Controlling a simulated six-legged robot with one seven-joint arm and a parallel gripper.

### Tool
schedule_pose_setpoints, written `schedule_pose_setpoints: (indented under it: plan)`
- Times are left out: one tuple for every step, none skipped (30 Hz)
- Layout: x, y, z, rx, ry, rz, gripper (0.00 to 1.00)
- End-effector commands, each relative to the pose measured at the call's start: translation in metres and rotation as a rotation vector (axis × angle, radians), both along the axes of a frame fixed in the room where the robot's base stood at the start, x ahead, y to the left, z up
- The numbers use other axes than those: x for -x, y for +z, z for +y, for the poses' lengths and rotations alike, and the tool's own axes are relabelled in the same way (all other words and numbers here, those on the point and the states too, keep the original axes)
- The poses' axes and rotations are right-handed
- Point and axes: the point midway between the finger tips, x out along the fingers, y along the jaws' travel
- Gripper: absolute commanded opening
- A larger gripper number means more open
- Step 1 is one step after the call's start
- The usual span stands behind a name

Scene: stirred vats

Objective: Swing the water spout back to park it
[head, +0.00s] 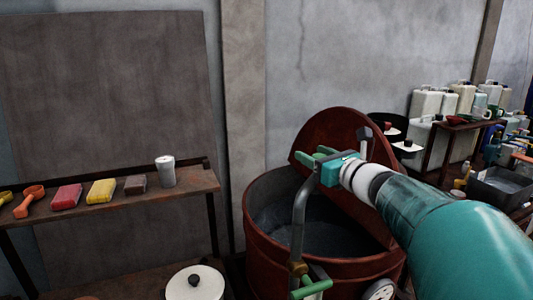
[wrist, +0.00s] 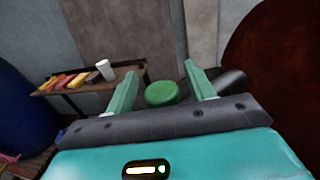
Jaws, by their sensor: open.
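The water spout (head: 299,215) is a grey bent pipe rising at the front of the dark red vat (head: 262,238), with its upper part passing by my gripper. A brass joint and a green lever (head: 313,288) sit low on it. My gripper (head: 312,155) is open at the top of the spout, above the vat. In the wrist view, a round green knob (wrist: 162,93) shows between the two spread fingers (wrist: 160,75). I cannot tell if either finger touches it. A dark grey cylinder (wrist: 232,80) shows beside the right finger. The far end of the spout is partly hidden by my arm.
A red lid (head: 335,135) stands raised behind the vat. A shelf (head: 140,197) at left holds coloured blocks, scoops and a white cup (head: 165,171). A white round lid (head: 195,284) is low in front. Jugs (head: 425,104) crowd the back right.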

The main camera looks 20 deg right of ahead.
Motion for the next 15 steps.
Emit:
schedule_pose_setpoints:
  plan:
    - [-0.0034,-0.0006,0.0001,-0.001,0.0,0.001,0.54]
    - [-0.0045,-0.0007,-0.0001,-0.001,0.0,0.001,0.54]
    - [-0.0058,-0.0007,-0.0003,0.0,0.0,0.001,0.54]
    - [-0.0062,-0.0007,-0.0005,0.0,-0.001,0.001,0.54]
    - [-0.0063,-0.0006,-0.0004,0.0,-0.001,0.001,0.54]
    - [-0.0062,-0.0005,-0.0005,0.0,-0.001,0.001,0.54]
    - [-0.0061,-0.0005,-0.0004,0.0,-0.001,0.001,0.54]
    - [-0.006,-0.0004,-0.0004,0.0,-0.001,0.001,0.54]
    - [-0.006,-0.0004,-0.0004,0.0,-0.001,0.001,0.54]
    - [-0.0059,-0.0004,-0.0003,0.0,0.0,0.001,0.52]
    - [-0.0059,-0.0004,-0.0003,0.0,0.0,0.001,0.46]
    - [-0.0058,-0.0004,-0.0003,0.0,0.0,0.001,0.38]
    - [-0.0058,-0.0004,-0.0003,0.0,0.0,0.001,0.32]
    - [-0.0058,-0.0004,-0.0002,0.0,0.0,0.001,0.26]
    - [-0.0058,-0.0005,-0.0002,0.0,0.0,0.001,0.18]
